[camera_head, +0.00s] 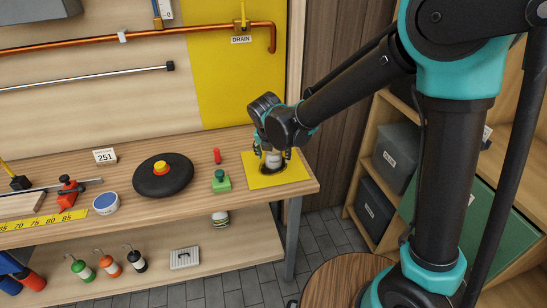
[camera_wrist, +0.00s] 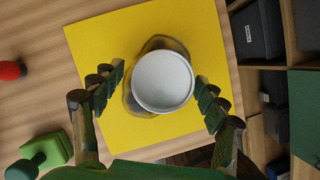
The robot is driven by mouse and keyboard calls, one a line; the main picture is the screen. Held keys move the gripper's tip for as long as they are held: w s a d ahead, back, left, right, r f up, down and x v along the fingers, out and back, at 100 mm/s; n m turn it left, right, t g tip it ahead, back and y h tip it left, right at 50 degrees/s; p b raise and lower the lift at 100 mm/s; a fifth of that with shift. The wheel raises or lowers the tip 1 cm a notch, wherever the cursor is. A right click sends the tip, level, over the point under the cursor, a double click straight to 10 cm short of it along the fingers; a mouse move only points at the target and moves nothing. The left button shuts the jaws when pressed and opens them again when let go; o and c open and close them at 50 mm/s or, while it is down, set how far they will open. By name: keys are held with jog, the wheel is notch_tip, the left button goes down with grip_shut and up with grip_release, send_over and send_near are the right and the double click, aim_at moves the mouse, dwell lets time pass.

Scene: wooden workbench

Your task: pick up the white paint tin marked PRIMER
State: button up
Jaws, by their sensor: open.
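The white paint tin (camera_head: 273,159) stands upright on a yellow square mat (camera_head: 291,177) at the right end of the workbench. In the wrist view I look down on the tin's round pale lid (camera_wrist: 162,81), and a dark patch surrounds part of it on the mat (camera_wrist: 95,45). No PRIMER marking can be read. My gripper (camera_wrist: 157,92) is open above the tin, with one finger on each side of it and a visible gap on both sides. In the head view my gripper (camera_head: 272,152) partly covers the tin.
A green block with a knob (camera_head: 221,181) and a small red object (camera_head: 217,156) stand left of the mat. Further left are a black disc with a red-yellow button (camera_head: 162,175) and a blue-lidded tin (camera_head: 106,203). Shelves with dark bins (camera_head: 396,155) stand at the right.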

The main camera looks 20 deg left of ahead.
jog(key=shift+w+f, duration=0.2)
jog(key=shift+f, duration=0.45)
jog(key=shift+c, duration=0.3)
jog(key=c, duration=1.4)
